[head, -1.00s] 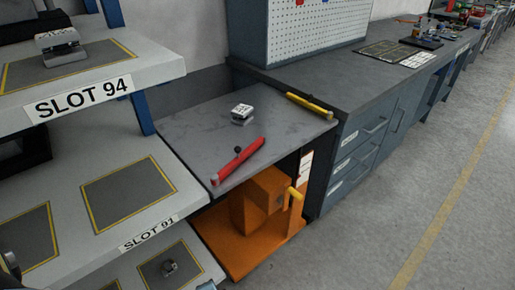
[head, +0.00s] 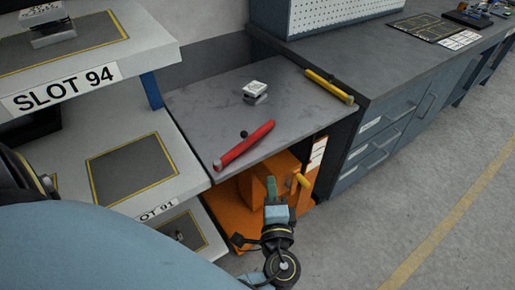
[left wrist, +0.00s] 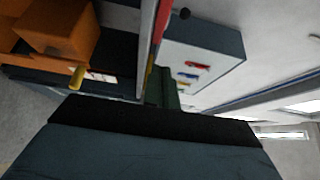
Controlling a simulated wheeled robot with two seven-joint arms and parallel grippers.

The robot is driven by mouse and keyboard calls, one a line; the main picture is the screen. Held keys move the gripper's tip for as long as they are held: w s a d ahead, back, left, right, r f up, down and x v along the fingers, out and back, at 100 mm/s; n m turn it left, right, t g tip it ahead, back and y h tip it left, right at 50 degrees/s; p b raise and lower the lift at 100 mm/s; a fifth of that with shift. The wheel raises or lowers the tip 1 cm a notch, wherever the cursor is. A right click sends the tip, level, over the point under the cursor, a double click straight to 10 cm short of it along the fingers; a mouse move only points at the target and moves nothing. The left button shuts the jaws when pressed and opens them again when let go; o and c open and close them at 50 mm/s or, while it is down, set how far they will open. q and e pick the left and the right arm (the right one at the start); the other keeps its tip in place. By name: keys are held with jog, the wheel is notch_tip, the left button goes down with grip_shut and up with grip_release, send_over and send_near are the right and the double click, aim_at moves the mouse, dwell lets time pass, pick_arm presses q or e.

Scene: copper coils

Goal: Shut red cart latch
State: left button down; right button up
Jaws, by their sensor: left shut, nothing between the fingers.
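The red latch (head: 245,146) is a long bar lying at a slant along the near edge of the grey cart top (head: 205,105). A small black knob (head: 243,134) is beside it. My left gripper (head: 272,188) is shut and empty, pointing up in front of the orange lower part, just below and right of the red bar and apart from it. In the left wrist view the fingers (left wrist: 163,88) point toward the red bar (left wrist: 160,22), seen along the edge. My right gripper is not in view.
A yellow bar (head: 328,86) lies at the top's right end, and a small metal block (head: 255,92) stands on it. An orange body (head: 235,205) with a yellow handle is underneath. Shelves (head: 110,140) stand left, a drawer bench (head: 385,85) right. Floor at right is clear.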

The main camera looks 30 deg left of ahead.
pick_arm(q)
jog(key=shift+w, duration=0.1)
send_near(256, 138)
jog(key=w, duration=0.4)
jog(key=shift+w+d+r+p, duration=0.1)
jog(key=shift+w+r+p, duration=0.05)
jog(key=shift+p, duration=0.2)
jog(key=shift+a+p, duration=0.5)
jog(key=shift+a, duration=1.1)
jog(key=shift+w+a, duration=0.15)
jog(key=shift+a, duration=0.1)
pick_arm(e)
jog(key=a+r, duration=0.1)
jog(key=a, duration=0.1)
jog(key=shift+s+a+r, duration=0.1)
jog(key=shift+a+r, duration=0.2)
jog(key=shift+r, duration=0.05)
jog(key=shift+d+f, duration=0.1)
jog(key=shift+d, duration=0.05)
